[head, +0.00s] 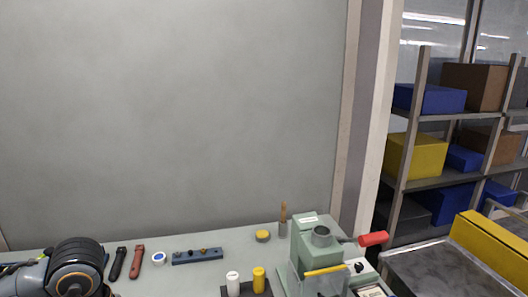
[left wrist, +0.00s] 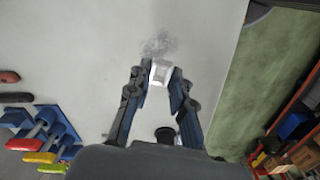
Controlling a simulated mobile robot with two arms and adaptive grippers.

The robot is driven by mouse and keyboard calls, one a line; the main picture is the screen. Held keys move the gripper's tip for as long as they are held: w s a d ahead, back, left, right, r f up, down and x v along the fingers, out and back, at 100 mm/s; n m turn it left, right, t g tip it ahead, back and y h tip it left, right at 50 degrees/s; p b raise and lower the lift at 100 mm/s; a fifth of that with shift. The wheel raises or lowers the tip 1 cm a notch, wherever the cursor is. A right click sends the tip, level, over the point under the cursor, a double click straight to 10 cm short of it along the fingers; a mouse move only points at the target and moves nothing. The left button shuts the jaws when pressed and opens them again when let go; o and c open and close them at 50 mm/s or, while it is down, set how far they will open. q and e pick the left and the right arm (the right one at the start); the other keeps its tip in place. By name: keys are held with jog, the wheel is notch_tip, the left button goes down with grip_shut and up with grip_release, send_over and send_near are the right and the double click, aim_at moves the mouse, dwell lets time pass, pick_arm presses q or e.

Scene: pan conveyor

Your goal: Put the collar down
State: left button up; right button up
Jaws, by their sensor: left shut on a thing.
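My left gripper (left wrist: 158,82) shows in the left wrist view, its two dark fingers closed on a small pale metallic piece, the collar (left wrist: 160,72). The collar sits between the fingertips over a light grey surface (left wrist: 205,35). I cannot tell from this view whether it touches that surface. In the head view only part of my left arm shows at the lower left; its gripper and the collar are out of that picture. My right gripper is in neither view.
A green press (head: 305,240) with a red handle (head: 373,239) stands on the bench (head: 215,268). A blue block (head: 197,256), a tape roll (head: 158,258), and white (head: 233,283) and yellow (head: 258,279) cylinders are nearby. A dark smudge (left wrist: 158,45) marks the surface beyond the fingertips.

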pick_arm(q)
jog(key=d+f+m, duration=0.1)
jog(key=d+m, duration=0.5)
jog(key=m, duration=1.1)
jog(key=shift+s+d+f, duration=0.35)
jog(key=shift+s+f, duration=0.05)
jog(key=shift+s, duration=0.05)
jog(key=shift+d, duration=0.1)
